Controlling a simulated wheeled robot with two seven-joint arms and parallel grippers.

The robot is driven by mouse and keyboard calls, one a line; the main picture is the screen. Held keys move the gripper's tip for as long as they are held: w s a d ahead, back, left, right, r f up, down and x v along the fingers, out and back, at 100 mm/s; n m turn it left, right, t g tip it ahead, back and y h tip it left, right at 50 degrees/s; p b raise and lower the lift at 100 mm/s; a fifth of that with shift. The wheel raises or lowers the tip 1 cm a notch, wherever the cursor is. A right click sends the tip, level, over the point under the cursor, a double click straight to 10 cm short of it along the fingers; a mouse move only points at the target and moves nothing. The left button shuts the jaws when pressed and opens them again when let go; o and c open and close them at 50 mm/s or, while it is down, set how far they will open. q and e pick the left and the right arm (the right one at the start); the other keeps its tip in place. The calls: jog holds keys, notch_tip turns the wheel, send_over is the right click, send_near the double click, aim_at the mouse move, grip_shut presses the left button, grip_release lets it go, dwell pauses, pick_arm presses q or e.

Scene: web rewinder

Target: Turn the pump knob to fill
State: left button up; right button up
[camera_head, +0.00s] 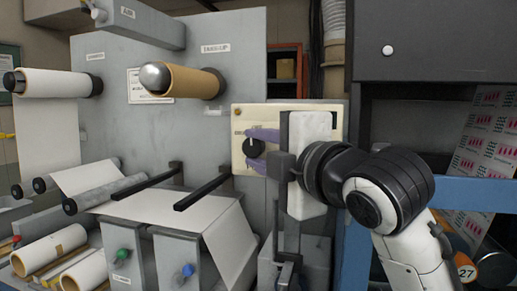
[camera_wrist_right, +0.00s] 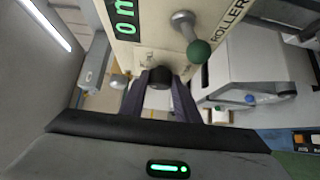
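The black pump knob (camera_head: 251,147) sits on a cream panel (camera_head: 240,111) in the head view, with its white pointer roughly upright. Small print around it is too small to read. My right gripper (camera_head: 262,151) reaches in from the right, with one purple-grey finger above the knob and one below. In the right wrist view the knob (camera_wrist_right: 160,77) shows between the tips of my right gripper (camera_wrist_right: 160,84). Whether the fingers press on it cannot be told. The wrist body hides the panel's right part. My left gripper is out of view.
Two paper rolls (camera_head: 50,83) and (camera_head: 185,80) stick out from the grey machine plate on the left. Below are black-ended bars (camera_head: 203,191) and green and blue knobs (camera_head: 122,256). A green ball lever (camera_wrist_right: 198,50) is close to the right gripper. A dark cabinet (camera_head: 440,40) stands right.

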jog(key=shift+f, duration=0.15)
jog(key=shift+f+m+t+b, duration=0.2)
jog(key=shift+m+t+b, duration=0.2)
jog(key=shift+b, duration=0.4)
jog(key=m+t+b, duration=0.2)
jog(key=b, duration=0.1)
jog(key=m+t+b, duration=0.2)
jog(key=m+b, duration=0.1)
jog(key=shift+a+f, duration=0.2)
jog(key=shift+f, duration=0.2)
jog(key=shift+r+m+t+h+b, duration=0.1)
jog(key=shift+m+t+h+b, duration=0.3)
jog(key=shift+m+t+b, duration=0.8)
jog(key=shift+m, duration=0.4)
jog(key=shift+r, duration=0.1)
jog(key=o, duration=1.1)
jog(key=shift+c, duration=0.2)
